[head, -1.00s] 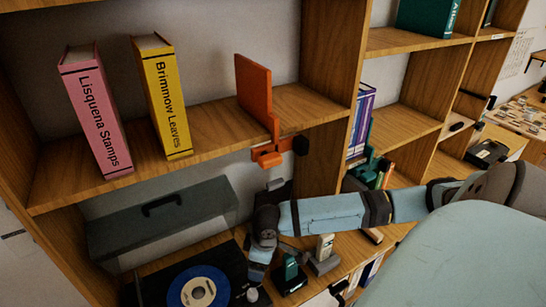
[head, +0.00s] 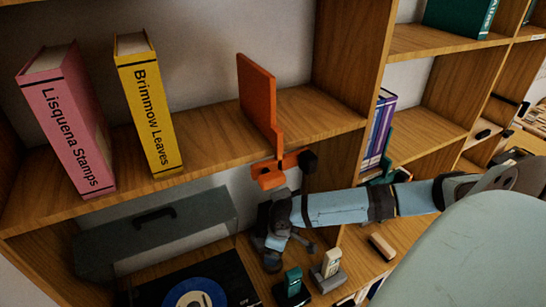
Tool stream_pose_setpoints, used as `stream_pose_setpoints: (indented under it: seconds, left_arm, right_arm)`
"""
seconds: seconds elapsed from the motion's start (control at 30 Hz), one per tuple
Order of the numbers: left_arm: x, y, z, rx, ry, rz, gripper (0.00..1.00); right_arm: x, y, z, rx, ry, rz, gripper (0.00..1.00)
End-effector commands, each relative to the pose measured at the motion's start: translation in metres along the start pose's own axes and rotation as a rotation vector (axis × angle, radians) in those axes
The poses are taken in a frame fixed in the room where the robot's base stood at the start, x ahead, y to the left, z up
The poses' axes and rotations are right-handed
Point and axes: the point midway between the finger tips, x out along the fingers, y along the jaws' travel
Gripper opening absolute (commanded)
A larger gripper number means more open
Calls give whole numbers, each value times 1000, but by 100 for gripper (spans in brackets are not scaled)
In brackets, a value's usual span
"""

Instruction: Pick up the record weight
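I cannot make out a record weight for certain in the head view. A turntable with a black record and blue label (head: 197,297) is on the lower shelf, cut off by the bottom edge. My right arm reaches in from the right, and my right gripper (head: 272,260) hangs just behind and right of the turntable, under the middle shelf. Its fingers are dark and small, so I cannot tell whether they are open or hold something. My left gripper is out of view.
An orange upright piece with a clamp (head: 258,105) juts from the middle shelf edge above my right arm. A pink book (head: 66,125) and a yellow book (head: 148,110) stand left. A dark green item (head: 292,288) and a cream item (head: 329,268) stand near my gripper.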

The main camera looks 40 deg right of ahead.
Motion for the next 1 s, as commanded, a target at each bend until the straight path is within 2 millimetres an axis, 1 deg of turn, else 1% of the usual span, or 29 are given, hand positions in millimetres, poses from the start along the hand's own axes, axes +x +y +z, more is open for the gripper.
stream_pose_setpoints:
  seconds: [0.03, 0.1, 0.27, 0.37, 0.5, 0.6, 0.7, 0.87, 0.97, 1.0]
  left_arm:
    - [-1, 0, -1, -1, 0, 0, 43]
    - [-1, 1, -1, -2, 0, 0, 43]
    - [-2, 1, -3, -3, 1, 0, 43]
    - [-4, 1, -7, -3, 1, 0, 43]
    - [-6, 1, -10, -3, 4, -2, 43]
    - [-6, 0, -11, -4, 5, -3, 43]
    - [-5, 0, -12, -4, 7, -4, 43]
    - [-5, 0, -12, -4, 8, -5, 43]
    - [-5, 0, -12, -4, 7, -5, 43]
    - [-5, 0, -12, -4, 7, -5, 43]
  right_arm:
    - [7, 0, -1, 1, 0, -1, 86]
    - [14, 0, 0, 1, 0, 1, 86]
    - [23, 0, -1, 0, 1, 0, 86]
    - [36, 1, -2, 0, -1, 0, 86]
    - [58, 1, -2, 0, -1, 0, 86]
    - [68, 2, -2, 0, -1, 1, 86]
    - [72, 2, -2, -1, 1, 1, 86]
    - [72, 2, -2, -1, 1, 1, 86]
    - [72, 2, -2, -1, 1, 1, 66]
    - [72, 2, -2, -1, 1, 1, 56]
